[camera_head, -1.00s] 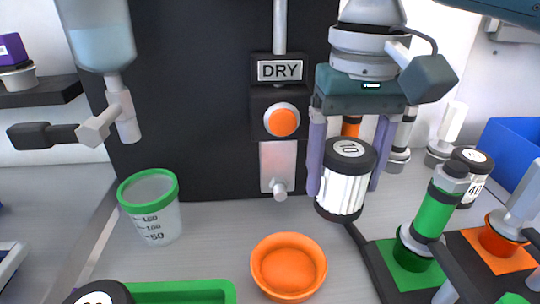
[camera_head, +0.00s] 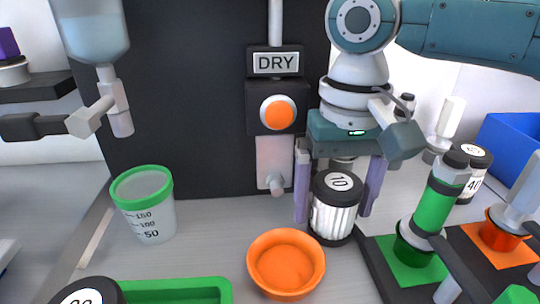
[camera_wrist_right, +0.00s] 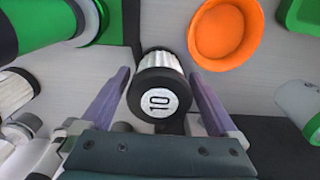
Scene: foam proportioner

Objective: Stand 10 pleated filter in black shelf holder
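The 10 pleated filter (camera_head: 334,217), white-pleated with black end caps and a "10" label on top, stands nearly upright beside the black panel. In the right wrist view the filter (camera_wrist_right: 158,88) sits between the fingers, label toward the camera. I cannot tell whether its base touches the counter. A black shelf (camera_head: 36,88) is at the far left; no separate holder can be made out there. My left gripper is not in view.
An orange bowl (camera_head: 286,264) is left of and nearer than the filter. A green-rimmed measuring cup (camera_head: 145,207) stands further left. A green cylinder (camera_head: 436,205) on a green pad and a 40 filter (camera_head: 470,176) are to the right. A green tray (camera_head: 180,285) lies at the front.

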